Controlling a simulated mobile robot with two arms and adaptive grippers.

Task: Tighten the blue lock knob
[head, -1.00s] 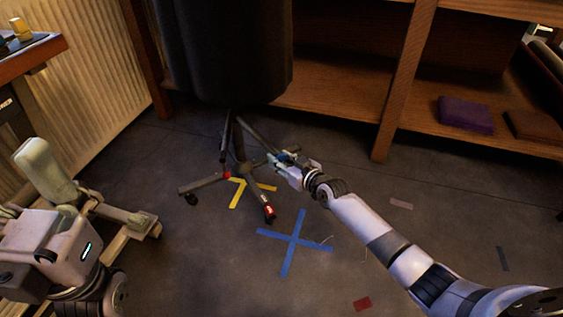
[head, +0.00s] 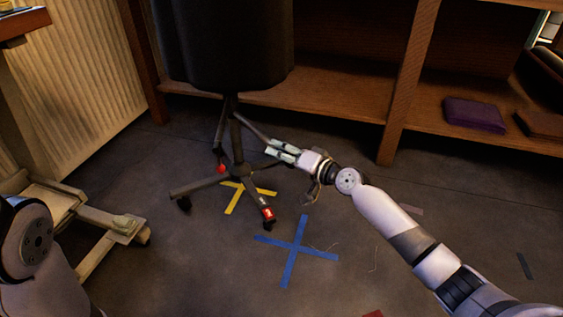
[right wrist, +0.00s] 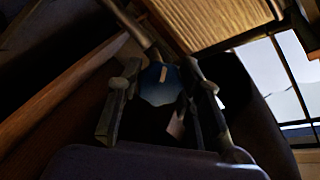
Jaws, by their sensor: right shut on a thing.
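The blue lock knob (right wrist: 160,85) shows in the right wrist view between the two fingers of my right gripper (right wrist: 158,98). In the head view my right gripper (head: 278,151) is beside the dark stand (head: 237,145), to the right of its post, and its fingers hide the knob there. The gripper is shut on the knob. The stand has a wheeled base with spread legs and a red-marked foot. My left gripper is out of view; only part of my left arm shows at lower left.
A black garment or form (head: 225,45) hangs over the stand. A wooden shelf (head: 350,110) stands behind it with a purple folded item (head: 474,115). Yellow tape (head: 234,204) lies under the base, and a blue tape cross (head: 296,252) lies on open floor in front.

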